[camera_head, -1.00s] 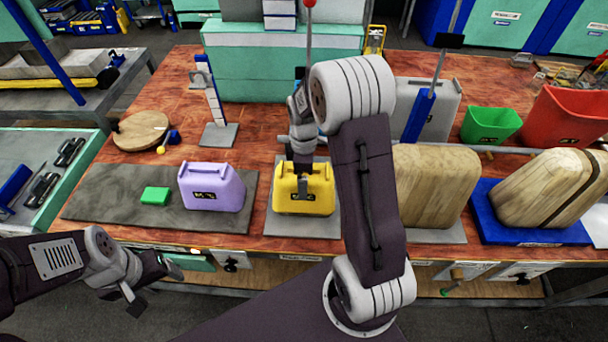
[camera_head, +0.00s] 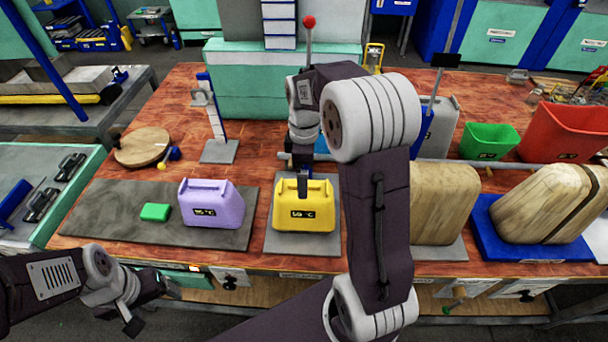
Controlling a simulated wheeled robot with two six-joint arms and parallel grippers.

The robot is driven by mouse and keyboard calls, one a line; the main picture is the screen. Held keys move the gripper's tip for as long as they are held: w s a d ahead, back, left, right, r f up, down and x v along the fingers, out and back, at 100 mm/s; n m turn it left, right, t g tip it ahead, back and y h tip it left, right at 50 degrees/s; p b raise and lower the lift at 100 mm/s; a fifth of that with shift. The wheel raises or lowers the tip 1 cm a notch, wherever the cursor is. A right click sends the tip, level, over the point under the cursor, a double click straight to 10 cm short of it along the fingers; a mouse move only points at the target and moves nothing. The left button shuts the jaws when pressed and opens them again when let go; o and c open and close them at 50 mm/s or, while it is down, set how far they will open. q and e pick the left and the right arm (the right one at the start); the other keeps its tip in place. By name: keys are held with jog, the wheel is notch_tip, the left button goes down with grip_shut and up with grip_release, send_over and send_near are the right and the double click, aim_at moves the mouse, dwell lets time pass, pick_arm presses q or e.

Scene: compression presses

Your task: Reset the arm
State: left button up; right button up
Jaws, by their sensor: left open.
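My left gripper (camera_head: 151,307) hangs at the lower left, in front of the table's front edge, open and empty. My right arm comes up from the bottom centre, bends at a big white joint and reaches down behind it. My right gripper (camera_head: 302,182) points down at the handle area of the yellow container (camera_head: 303,212). Its fingers are small and dark, and I cannot tell whether they touch the container or how far apart they are. The yellow container stands upright on a grey plate (camera_head: 288,243) and has a temperature display.
A purple container (camera_head: 211,207) and a green block (camera_head: 155,212) are on a dark mat left of the yellow container. A lever with a red knob (camera_head: 309,21) rises behind it. Wooden-looking blocks (camera_head: 440,204), a green bin (camera_head: 489,140) and a red bin (camera_head: 563,132) are at right.

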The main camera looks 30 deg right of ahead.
dwell(0.4)
jog(key=shift+w+a+r+n, duration=0.1)
jog(key=shift+a+r+n, duration=0.2)
jog(key=shift+a+r, duration=0.4)
jog(key=s+a+f+m, duration=0.3)
jog(key=s+m, duration=0.3)
jog(key=s+a+f+m+t, duration=0.1)
jog(key=s+a+f+m, duration=0.2)
jog(key=s+m, duration=0.3)
jog(key=shift+s+f+m, duration=0.3)
jog(key=shift+s+f, duration=0.15)
jog(key=shift+f, duration=0.3)
jog(key=shift+s+a, duration=0.1)
